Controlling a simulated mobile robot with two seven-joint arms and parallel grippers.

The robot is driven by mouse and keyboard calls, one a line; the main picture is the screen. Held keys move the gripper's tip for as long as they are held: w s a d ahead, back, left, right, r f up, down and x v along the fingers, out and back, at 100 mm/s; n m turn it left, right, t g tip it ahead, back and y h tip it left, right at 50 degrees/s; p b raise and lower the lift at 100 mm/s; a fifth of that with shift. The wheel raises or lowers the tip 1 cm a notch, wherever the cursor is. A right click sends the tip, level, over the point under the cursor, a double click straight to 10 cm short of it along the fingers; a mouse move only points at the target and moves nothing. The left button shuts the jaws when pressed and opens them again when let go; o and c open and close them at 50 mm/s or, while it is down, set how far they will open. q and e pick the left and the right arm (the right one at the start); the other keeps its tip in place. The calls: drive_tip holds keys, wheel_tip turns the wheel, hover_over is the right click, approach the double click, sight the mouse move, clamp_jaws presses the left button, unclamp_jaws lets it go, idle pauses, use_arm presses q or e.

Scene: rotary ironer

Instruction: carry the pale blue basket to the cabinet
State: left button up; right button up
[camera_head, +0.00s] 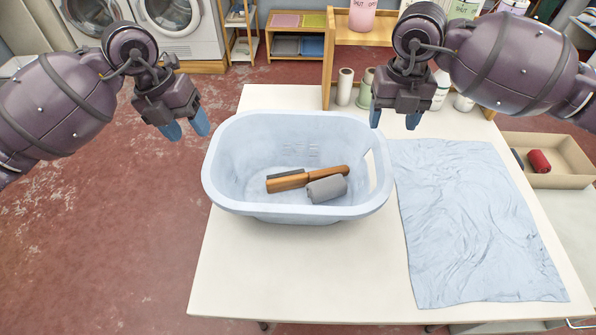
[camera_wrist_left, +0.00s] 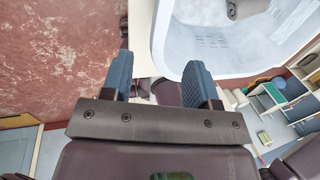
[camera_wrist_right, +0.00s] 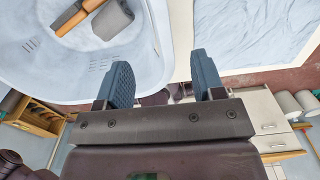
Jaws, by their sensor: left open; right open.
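The pale blue basket (camera_head: 230,165) stands upright on the white table, with a wooden-handled brush (camera_head: 308,179) and a grey roll (camera_head: 326,189) inside it. My left gripper (camera_head: 186,129) is open and empty above and just left of the basket's left rim. In the left wrist view the basket (camera_wrist_left: 215,50) lies to the right of the fingers. My right gripper (camera_head: 395,119) is open and empty above and near the basket's right far rim. In the right wrist view the basket (camera_wrist_right: 140,60) lies to the left of the fingers. No cabinet is clearly identifiable.
A pale blue cloth (camera_head: 475,220) covers the right part of the white table (camera_head: 290,275). A cardboard box (camera_head: 570,165) with a red roll stands at far right. Paper rolls (camera_head: 345,86) and bottles stand at the table's back. Open red floor (camera_head: 110,240) lies left. Washing machines (camera_head: 170,18) stand behind.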

sight(209, 157)
use_arm(q)
drive_tip(key=x, duration=1.1)
drive_tip(key=shift+w, duration=0.1)
use_arm(e)
wheel_tip(209, 157, down, 11)
drive_tip(key=shift+r, duration=0.1)
use_arm(q)
drive_tip(key=shift+r, duration=0.1)
drive_tip(key=c, duration=0.9)
use_arm(e)
drive_tip(key=c, duration=0.9)
use_arm(q)
clamp_jaws()
use_arm(e)
clamp_jaws()
